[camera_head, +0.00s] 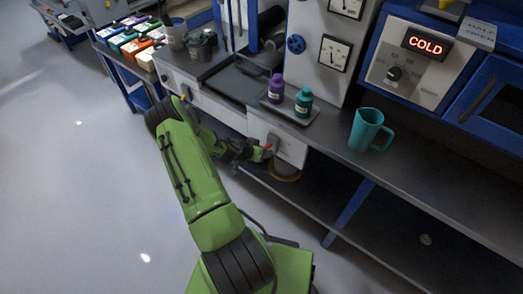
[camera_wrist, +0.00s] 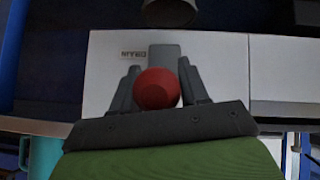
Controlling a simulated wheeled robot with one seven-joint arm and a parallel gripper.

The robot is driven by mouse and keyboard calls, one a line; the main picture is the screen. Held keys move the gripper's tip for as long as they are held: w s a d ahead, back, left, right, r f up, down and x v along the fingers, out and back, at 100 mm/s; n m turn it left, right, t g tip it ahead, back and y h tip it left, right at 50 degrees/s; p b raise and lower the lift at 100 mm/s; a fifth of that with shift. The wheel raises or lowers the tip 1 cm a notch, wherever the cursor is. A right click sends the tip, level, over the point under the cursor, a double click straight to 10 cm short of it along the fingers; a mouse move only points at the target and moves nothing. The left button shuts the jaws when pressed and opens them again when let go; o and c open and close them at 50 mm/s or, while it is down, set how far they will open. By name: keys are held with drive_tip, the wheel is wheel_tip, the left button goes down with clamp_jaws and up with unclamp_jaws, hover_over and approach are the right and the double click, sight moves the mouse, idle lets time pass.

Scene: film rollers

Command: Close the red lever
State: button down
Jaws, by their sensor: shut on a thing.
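The red lever (camera_wrist: 156,89) shows in the wrist view as a round red knob between my two fingers. Behind it is a grey mount on a white panel. My gripper (camera_wrist: 157,92) is shut on the knob. In the head view, my gripper (camera_head: 254,152) is at the front of the white cabinet box under the bench, and a small red part of the lever (camera_head: 267,147) shows beside the fingertips. A grey upright piece stands just above it. Most of the lever's shaft is hidden.
A teal jug (camera_head: 368,130) stands on the bench to the right. A purple bottle (camera_head: 276,88) and a teal bottle (camera_head: 303,101) stand on a small tray. A round vessel (camera_head: 285,170) sits below the box. The floor at left is clear.

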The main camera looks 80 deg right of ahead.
drive_tip(key=shift+d+r, duration=0.25)
drive_tip(key=shift+r, duration=0.25)
drive_tip(key=c, duration=0.7)
unclamp_jaws()
drive_tip(key=shift+a+f, duration=0.1)
drive_tip(key=p+v, duration=0.1)
drive_tip(key=v, duration=1.4)
drive_tip(key=shift+w+a+r, duration=0.1)
drive_tip(key=shift+a+r, duration=0.1)
drive_tip(key=shift+a, duration=0.05)
